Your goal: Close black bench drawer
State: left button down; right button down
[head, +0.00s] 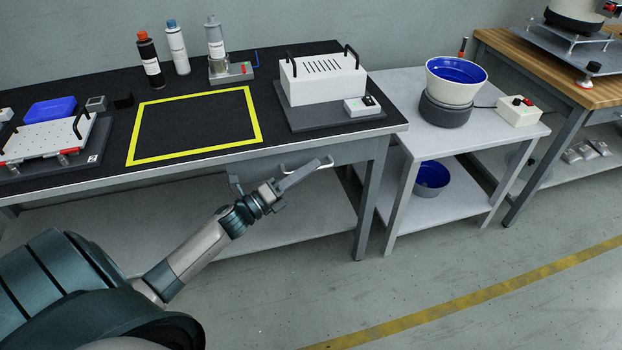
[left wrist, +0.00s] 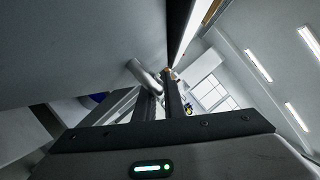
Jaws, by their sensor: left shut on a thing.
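The black-topped bench (head: 196,85) has a grey drawer (head: 345,153) under the right part of its front edge. How far the drawer stands out is hard to tell in the head view. A pale bar handle (head: 325,163) shows at its front, and a metal handle (left wrist: 144,77) shows in the left wrist view. My left gripper (head: 318,168) reaches the handle from the lower left and is shut on it. Its two dark fingers (left wrist: 168,88) stand close together beside a grey panel in the left wrist view. My right gripper is in neither view.
A white box with black handles (head: 322,80) stands on the bench above the drawer. A grey side table (head: 405,95) with a blue-lined bowl (head: 456,75) adjoins on the right. The floor in front is clear, with a yellow stripe (head: 430,315).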

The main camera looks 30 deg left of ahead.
pick_arm(q)
jog(key=shift+w+a+r, duration=0.1)
jog(key=shift+w+a, duration=0.35)
jog(key=shift+a, duration=0.15)
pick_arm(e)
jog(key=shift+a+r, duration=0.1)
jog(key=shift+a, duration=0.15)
pick_arm(q)
jog(key=c, duration=2.1)
grip_release()
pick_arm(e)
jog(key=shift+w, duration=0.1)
pick_arm(q)
jog(key=v, duration=1.7)
jog(key=shift+s, duration=0.25)
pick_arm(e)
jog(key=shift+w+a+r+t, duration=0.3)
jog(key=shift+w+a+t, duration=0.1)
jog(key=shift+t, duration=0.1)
pick_arm(q)
jog(key=shift+d, duration=0.1)
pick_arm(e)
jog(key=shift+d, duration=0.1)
